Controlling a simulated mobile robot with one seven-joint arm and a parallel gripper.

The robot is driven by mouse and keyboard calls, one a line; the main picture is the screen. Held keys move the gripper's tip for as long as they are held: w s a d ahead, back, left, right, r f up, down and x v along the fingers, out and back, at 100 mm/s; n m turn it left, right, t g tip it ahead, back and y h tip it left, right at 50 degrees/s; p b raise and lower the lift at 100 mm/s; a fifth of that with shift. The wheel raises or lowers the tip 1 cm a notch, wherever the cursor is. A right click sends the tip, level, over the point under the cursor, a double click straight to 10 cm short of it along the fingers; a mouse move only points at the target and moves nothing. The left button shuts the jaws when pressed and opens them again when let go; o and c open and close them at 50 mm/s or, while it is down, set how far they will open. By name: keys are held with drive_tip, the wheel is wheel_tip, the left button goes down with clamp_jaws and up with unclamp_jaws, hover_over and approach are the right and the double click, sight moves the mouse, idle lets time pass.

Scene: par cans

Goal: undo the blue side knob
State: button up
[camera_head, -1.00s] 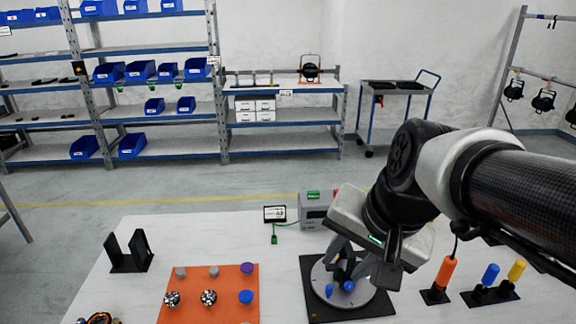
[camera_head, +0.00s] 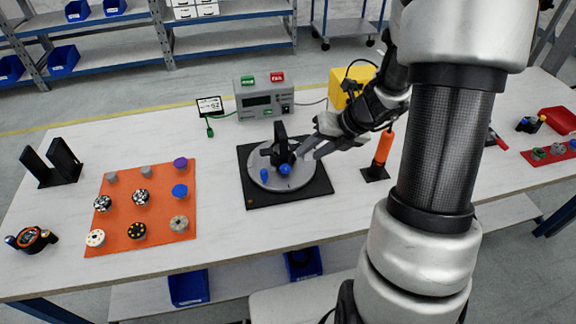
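A round grey turntable (camera_head: 262,183) sits on a black square base (camera_head: 312,190) in the middle of the table. A black upright fixture (camera_head: 280,142) stands on it. One blue knob (camera_head: 285,169) is at the fixture's lower front, and another blue knob (camera_head: 264,175) is to its left on the disc. I cannot tell which is the side knob. My gripper (camera_head: 303,150) reaches in from the right, tilted, just right of the fixture. Its two grey fingers appear spread with nothing between them. I cannot tell whether a fingertip touches the fixture.
An orange mat (camera_head: 158,217) with several knobs lies left. A grey box with green and red buttons (camera_head: 264,98) and a yellow box (camera_head: 350,88) stand behind. An orange-handled tool (camera_head: 383,147) stands right. A black bracket (camera_head: 52,165) is at far left.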

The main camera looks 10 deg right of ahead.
sight(286, 170)
drive_tip(key=b+x, duration=0.3)
drive_tip(key=x, duration=0.9)
drive_tip(key=shift+a+f, duration=0.15)
drive_tip(key=shift+f, duration=0.1)
drive_tip(key=c, duration=0.8)
drive_tip(key=shift+r, duration=0.1)
